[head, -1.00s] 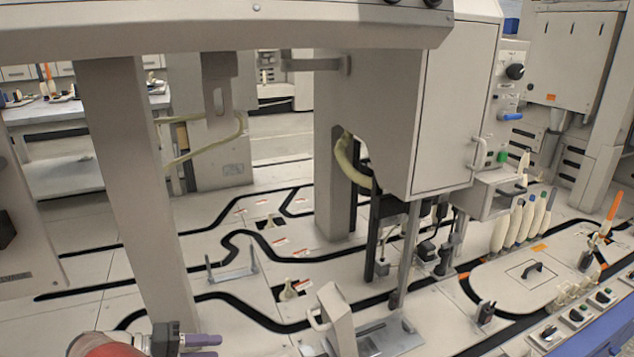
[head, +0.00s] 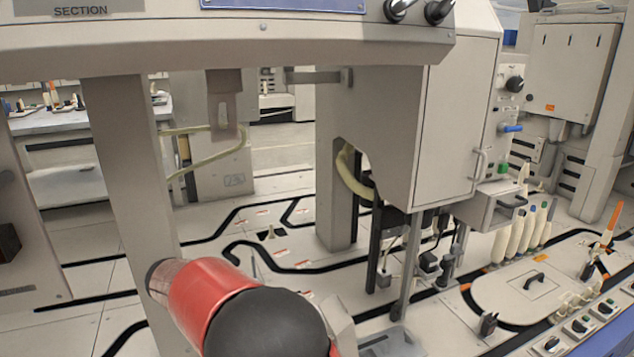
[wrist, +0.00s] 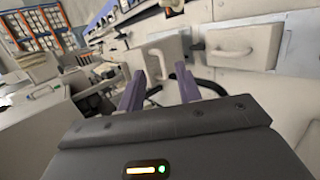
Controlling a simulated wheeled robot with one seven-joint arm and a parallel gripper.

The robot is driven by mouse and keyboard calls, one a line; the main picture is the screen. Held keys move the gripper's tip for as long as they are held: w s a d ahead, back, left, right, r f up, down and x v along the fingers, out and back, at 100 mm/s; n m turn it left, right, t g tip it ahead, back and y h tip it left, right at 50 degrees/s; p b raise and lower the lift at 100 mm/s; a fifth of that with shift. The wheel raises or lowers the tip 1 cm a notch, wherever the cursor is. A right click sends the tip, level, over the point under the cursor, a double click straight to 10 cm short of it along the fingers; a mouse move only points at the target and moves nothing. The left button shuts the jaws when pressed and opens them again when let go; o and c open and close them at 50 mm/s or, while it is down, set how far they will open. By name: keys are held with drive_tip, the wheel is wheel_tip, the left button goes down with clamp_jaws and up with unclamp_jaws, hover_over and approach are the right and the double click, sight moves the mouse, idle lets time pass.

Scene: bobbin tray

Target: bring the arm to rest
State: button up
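My gripper (wrist: 160,82) shows in the wrist view. Its two purple fingers are spread apart, with no object visibly held between them. A pale machine part with a handle and dark cables shows past the fingertips; I cannot tell how far off it is. In the head view my arm's red and black links rise at the bottom centre. My gripper is outside or hidden in that view.
A grey cabinet (head: 450,125) hangs right of centre, with a post (head: 118,190) at left. Several white bobbins (head: 512,240) stand at right beside an oval plate (head: 515,298). In the wrist view, a drawer handle (wrist: 229,52) is at upper right.

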drive_tip(key=s+d+r+m+g+y, duration=0.1)
drive_tip(key=s+d+r+y, duration=0.25)
drive_tip(key=d, duration=0.45)
drive_tip(key=s+d+r+y, duration=0.2)
drive_tip(key=d+r, duration=0.3)
drive_tip(key=d, duration=0.4)
drive_tip(key=s+d+m+t+y+p, duration=0.1)
drive_tip(key=s+d+t+y, duration=0.1)
drive_tip(key=s+d, duration=0.2)
drive_tip(key=s+d+r+m+t+y+p, duration=0.1)
drive_tip(key=s+d, duration=0.3)
drive_tip(key=s, duration=0.5)
drive_tip(key=shift+s+d+r+m+t+y, duration=0.3)
drive_tip(key=shift+t+y, duration=0.25)
drive_tip(key=shift+t, duration=0.35)
drive_tip(key=shift+a, duration=0.1)
